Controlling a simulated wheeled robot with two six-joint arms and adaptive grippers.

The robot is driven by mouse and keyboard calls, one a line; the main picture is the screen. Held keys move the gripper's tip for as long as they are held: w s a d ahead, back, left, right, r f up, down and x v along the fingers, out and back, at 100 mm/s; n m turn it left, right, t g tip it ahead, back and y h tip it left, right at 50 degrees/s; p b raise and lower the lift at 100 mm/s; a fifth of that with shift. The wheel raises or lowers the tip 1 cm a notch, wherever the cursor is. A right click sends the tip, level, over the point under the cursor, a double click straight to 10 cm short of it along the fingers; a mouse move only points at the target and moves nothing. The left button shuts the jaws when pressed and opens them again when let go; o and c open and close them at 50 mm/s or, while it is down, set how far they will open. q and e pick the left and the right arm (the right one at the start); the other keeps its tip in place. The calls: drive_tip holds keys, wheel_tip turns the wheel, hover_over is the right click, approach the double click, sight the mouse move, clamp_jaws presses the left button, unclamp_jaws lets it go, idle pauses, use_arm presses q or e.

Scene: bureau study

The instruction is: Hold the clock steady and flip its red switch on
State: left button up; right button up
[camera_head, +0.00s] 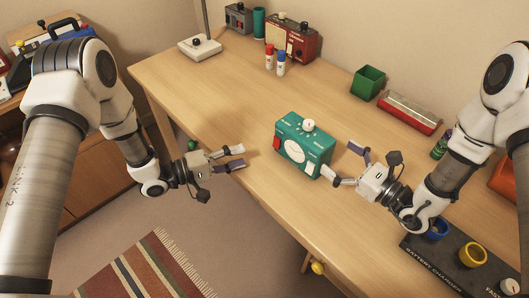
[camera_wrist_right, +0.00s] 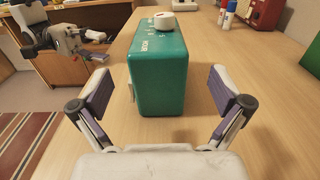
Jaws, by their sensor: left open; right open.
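The teal clock (camera_head: 309,153) stands upright on the wooden desk, with a round white dial on its front and a white knob (camera_head: 308,125) on top. A red switch (camera_head: 277,144) shows at the left of its front face. My left gripper (camera_head: 241,157) is open and empty, to the left of the clock and apart from it. My right gripper (camera_head: 341,163) is open at the clock's right end. In the right wrist view the clock (camera_wrist_right: 160,75) is ahead, between the spread fingers (camera_wrist_right: 168,100); the red switch is hidden there.
A green open box (camera_head: 368,84) and a red and silver device (camera_head: 408,113) stand behind to the right. A black battery charger (camera_head: 455,262) lies at the front right. Red and blue bottles (camera_head: 275,62) stand further back. The desk left of the clock is clear.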

sight(315, 141)
use_arm(q)
drive_tip(key=shift+s, duration=0.1)
use_arm(e)
drive_tip(key=x, duration=0.7)
drive_tip(key=shift+a+r, duration=0.1)
drive_tip(key=shift+a, duration=0.1)
drive_tip(key=c, duration=1.4)
use_arm(q)
drive_tip(key=shift+c, duration=0.6)
use_arm(e)
drive_tip(key=shift+c, duration=0.5)
use_arm(q)
drive_tip(key=c, duration=0.6)
drive_tip(key=r+t, duration=0.1)
drive_tip(key=s+a+n+t+y, duration=0.1)
drive_tip(key=t, duration=0.1)
drive_tip(key=shift+s+r, duration=0.3)
drive_tip(key=shift+r, duration=0.05)
clamp_jaws()
drive_tip(key=s+y, duration=0.1)
drive_tip(key=s+n+t, duration=0.1)
drive_tip(key=s, duration=0.1)
drive_tip(key=s+f+n+y, duration=0.1)
drive_tip(key=s, duration=0.1)
drive_tip(key=shift+s+t+y, duration=0.2)
drive_tip(key=shift+t+y, duration=0.1)
use_arm(e)
drive_tip(key=shift+c, duration=0.2)
